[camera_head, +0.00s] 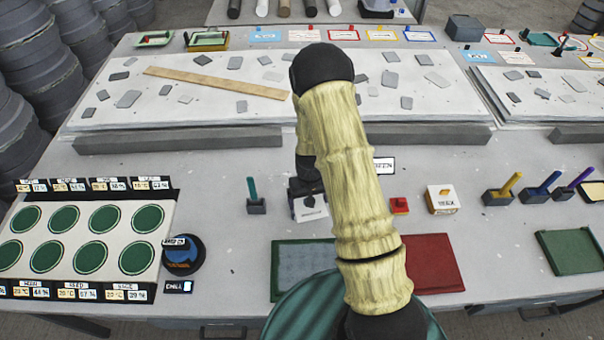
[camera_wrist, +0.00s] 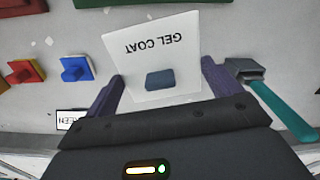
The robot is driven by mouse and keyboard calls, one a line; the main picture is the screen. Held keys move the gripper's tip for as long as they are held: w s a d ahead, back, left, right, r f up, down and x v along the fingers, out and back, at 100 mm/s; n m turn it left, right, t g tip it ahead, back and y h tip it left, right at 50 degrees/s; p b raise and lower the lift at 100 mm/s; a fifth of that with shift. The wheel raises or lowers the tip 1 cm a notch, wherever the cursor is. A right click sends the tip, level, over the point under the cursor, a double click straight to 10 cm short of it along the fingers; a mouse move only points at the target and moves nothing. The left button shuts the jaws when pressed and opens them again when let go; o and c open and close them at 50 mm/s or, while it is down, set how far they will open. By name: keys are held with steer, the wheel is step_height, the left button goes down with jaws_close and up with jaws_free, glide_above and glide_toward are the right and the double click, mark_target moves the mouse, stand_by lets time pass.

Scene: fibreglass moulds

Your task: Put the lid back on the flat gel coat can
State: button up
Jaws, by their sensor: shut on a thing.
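In the head view the white piece (camera_head: 312,210) shows just below my dark gripper (camera_head: 306,188), partly covered. I cannot tell if it touches the table. A blue square piece with a raised knob (camera_wrist: 76,69) lies beside it; I cannot tell whether that is a lid.
A red knobbed piece (camera_head: 399,205) and a white WAX can (camera_head: 443,201) stand to the right. A teal-handled tool (camera_head: 252,190) stands close on the left. Blue-grey (camera_head: 290,268) and red trays (camera_head: 432,262) lie in front. A long slab (camera_head: 190,110) lies behind.

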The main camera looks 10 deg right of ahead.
steer(key=shift+d+r, duration=0.1)
steer(key=w+m+p, duration=0.1)
steer(key=w+m, duration=0.1)
steer(key=w, duration=0.4)
steer(key=shift+w+r+p, duration=0.15)
steer(key=shift+w+p, duration=0.05)
steer(key=shift+p, duration=0.1)
step_height(320, 180, down, 2)
steer(key=shift+f+b, duration=0.2)
steer(key=shift+b, duration=0.95)
steer(key=shift+f+b, duration=1.5)
steer(key=shift+f, duration=0.5)
steer(key=shift+f+b, duration=0.7)
steer(key=shift+b, duration=0.2)
